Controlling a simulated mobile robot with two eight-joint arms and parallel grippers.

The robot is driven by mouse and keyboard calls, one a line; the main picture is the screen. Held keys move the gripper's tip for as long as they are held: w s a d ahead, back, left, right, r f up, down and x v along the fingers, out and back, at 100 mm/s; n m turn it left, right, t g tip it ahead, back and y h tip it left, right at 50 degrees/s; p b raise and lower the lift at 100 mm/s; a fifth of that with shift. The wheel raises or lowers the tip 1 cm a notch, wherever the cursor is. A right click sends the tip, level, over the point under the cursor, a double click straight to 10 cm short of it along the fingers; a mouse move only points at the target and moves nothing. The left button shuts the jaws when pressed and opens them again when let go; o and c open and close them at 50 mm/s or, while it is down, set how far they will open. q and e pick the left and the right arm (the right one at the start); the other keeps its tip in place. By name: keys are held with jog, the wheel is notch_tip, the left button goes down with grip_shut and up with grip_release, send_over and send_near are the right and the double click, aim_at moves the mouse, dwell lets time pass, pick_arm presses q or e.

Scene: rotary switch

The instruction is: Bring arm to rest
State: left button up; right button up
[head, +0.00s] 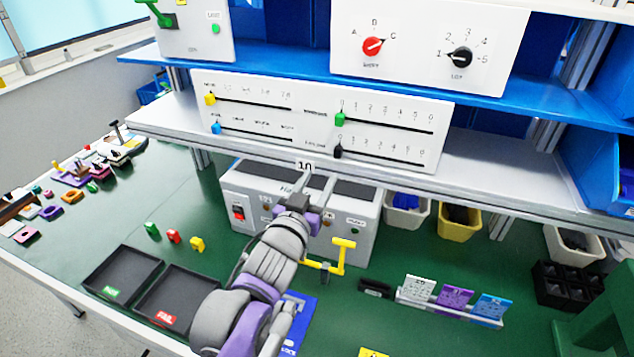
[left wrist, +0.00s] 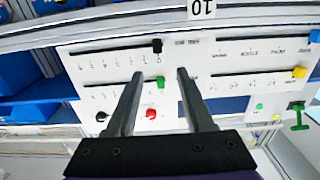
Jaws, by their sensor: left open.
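My left gripper (head: 311,178) is in front of the grey box under the lower shelf, its fingers pointing up toward the shelf edge by the "10" label. In the left wrist view its two fingers (left wrist: 156,75) are spread apart with nothing between them. The upper white panel holds a red rotary knob (head: 373,47) marked A, B, C and a black rotary knob (head: 460,57) marked 1 to 5. In the left wrist view, which is upside down, the red knob (left wrist: 151,114) and the black knob (left wrist: 101,117) lie beyond the fingers. My right gripper is out of view.
A slider panel (head: 270,118) sits on the lower shelf (head: 500,160) above.

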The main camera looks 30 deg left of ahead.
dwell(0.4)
pick_arm(q)
jog(key=s+d+f+m+g+h, duration=0.1)
jog(key=s+d+f+g+h, duration=0.1)
jog(key=s+d+f+g, duration=0.4)
jog(key=s+d+f+m+g+h, duration=0.1)
jog(key=s+d+f+g+h, duration=0.1)
jog(key=s+d+f+g, duration=0.4)
jog(key=s+f, duration=0.3)
jog(key=f, duration=0.3)
jog(key=s+f, duration=0.2)
jog(key=f, duration=0.4)
jog(key=shift+s+d+f+m, duration=0.2)
jog(key=shift+s+f+m, duration=0.2)
jog(key=shift+a, duration=0.15)
